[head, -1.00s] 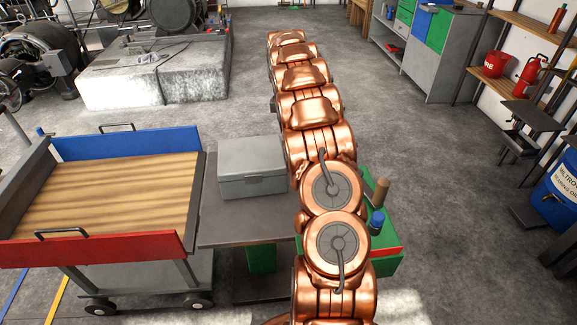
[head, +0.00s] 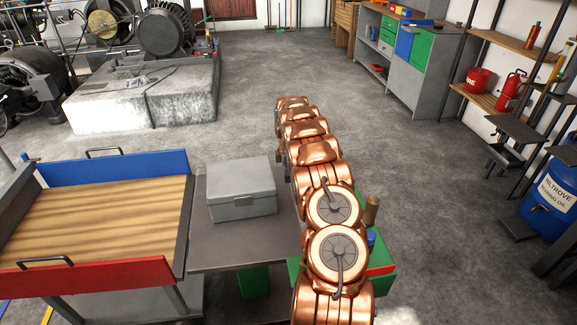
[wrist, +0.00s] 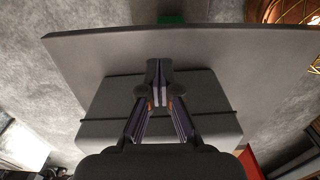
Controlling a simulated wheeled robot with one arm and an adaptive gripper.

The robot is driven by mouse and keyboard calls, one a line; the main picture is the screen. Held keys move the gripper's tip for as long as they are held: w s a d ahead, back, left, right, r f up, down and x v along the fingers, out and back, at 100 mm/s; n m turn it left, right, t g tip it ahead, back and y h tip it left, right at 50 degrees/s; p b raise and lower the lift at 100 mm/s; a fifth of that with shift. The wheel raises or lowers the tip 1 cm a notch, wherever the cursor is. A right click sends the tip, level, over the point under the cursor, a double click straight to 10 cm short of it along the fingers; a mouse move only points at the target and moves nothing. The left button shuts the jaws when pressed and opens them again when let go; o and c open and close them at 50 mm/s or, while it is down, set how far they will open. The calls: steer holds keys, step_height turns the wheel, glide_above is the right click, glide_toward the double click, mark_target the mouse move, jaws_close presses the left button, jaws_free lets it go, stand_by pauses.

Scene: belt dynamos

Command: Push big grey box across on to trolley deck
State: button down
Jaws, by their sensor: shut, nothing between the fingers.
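The big grey box (head: 241,205), lid shut, stands upright on a dark grey table (head: 205,258). The trolley deck (head: 95,222), wooden with a blue far side and a red near side, lies just left of the table and is empty. The box is on the table, apart from the deck. In the wrist view, my gripper (wrist: 158,82) is shut and empty, pictured over the grey box (wrist: 210,98); I cannot tell whether it touches. The table (wrist: 95,55) shows around the box there. In the head view my copper arm runs right of the box, and the gripper is hidden.
Behind the table stands a machine on a concrete block (head: 150,105). Grey cabinets (head: 405,60) and shelves with a red extinguisher (head: 509,90) line the right. A blue drum (head: 548,200) is at right. A green-and-red box (head: 378,265) sits right of the table.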

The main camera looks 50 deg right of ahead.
steer(key=shift+w+a+f+p, duration=0.1)
steer(key=shift+f+p, duration=0.05)
steer(key=shift+f, duration=0.45)
steer(key=shift+w+a+f+p, duration=0.1)
steer(key=shift+f+p, duration=0.05)
steer(key=shift+f, duration=0.4)
steer(key=shift+w+a+r+p, duration=0.1)
steer(key=shift+w+a+p, duration=0.2)
steer(key=shift+w+a, duration=0.7)
steer(key=shift+a, duration=0.35)
